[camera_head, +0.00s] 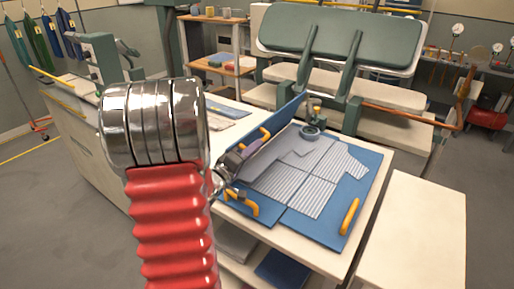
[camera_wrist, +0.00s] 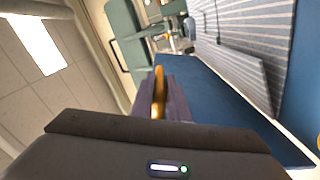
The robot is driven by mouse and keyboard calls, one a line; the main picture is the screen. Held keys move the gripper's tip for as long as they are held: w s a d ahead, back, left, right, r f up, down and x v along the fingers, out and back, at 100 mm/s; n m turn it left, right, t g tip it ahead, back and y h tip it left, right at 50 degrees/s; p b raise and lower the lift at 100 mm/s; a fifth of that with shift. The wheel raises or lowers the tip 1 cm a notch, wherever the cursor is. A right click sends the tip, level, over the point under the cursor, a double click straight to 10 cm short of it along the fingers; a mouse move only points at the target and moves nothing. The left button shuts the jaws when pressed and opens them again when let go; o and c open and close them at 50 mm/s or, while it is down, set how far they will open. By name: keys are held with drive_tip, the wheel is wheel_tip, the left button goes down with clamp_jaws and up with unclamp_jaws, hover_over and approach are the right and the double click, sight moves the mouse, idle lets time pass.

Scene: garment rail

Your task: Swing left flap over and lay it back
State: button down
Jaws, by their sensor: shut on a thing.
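A blue folding board (camera_head: 330,228) lies on the table with a grey-white striped shirt (camera_head: 292,190) spread on it. The left flap (camera_head: 288,118) stands tilted up steeply along the board's left side. My gripper (camera_head: 240,153) is at this flap's yellow handle (camera_head: 262,136), its jaws shut on it. In the wrist view my gripper (camera_wrist: 160,98) shows the yellow handle (camera_wrist: 158,88) between its jaws. The blue flap (camera_wrist: 225,100) and striped cloth (camera_wrist: 232,60) run off to the right there. My arm hides part of the board's left side in the head view.
Yellow handles sit on the lower flap (camera_head: 240,203) and right flap (camera_head: 349,216). A small dark round object (camera_head: 310,132) lies at the board's far edge. A green-topped press (camera_head: 340,40) stands behind. A bare pale table (camera_head: 415,225) is at the right.

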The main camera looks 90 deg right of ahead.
drive_tip(key=shift+f, duration=0.2)
drive_tip(key=c, duration=1.7)
unclamp_jaws()
drive_tip(key=shift+s+r, duration=0.1)
drive_tip(key=shift+s, duration=0.05)
drive_tip(key=v, duration=1.3)
drive_tip(key=shift+a, duration=0.35)
drive_tip(key=shift+c, duration=0.2)
